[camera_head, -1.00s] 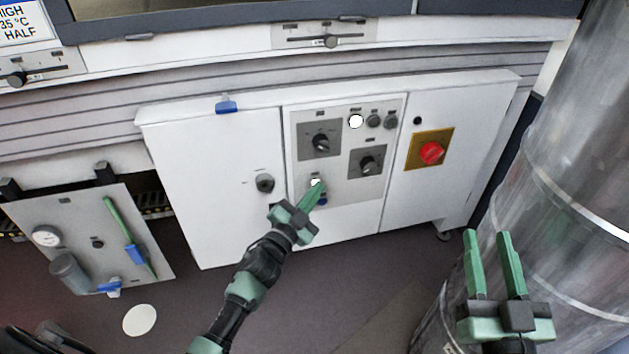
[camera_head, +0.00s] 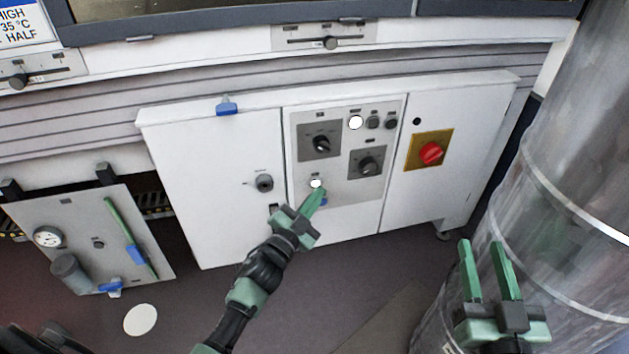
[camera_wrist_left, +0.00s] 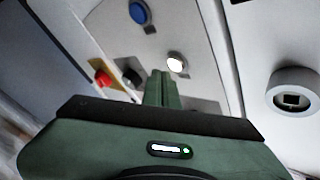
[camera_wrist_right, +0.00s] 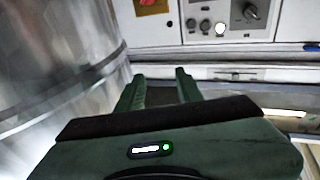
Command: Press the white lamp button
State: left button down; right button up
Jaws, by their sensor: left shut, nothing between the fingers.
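A white lit button (camera_head: 316,183) sits low on the grey control panel of the white cabinet, with a blue button (camera_head: 323,201) just below it, partly covered by my fingers. My left gripper (camera_head: 321,191) is shut and empty, its tips just below and right of the white button in the head view. In the left wrist view the white button (camera_wrist_left: 177,62) shows just beyond and right of the fingertips (camera_wrist_left: 163,73); I cannot tell whether they touch it. A second white round lamp (camera_head: 356,122) is higher on the panel. My right gripper (camera_head: 481,244) is open and empty.
Dark rotary knobs (camera_head: 321,143) and a red switch on a yellow plate (camera_head: 431,152) are near the buttons. A large metal cylinder (camera_head: 560,190) stands close to my right gripper. A gauge panel (camera_head: 75,215) is at the lower left.

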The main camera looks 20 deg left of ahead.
pick_arm(q)
jog(key=shift+s, duration=0.1)
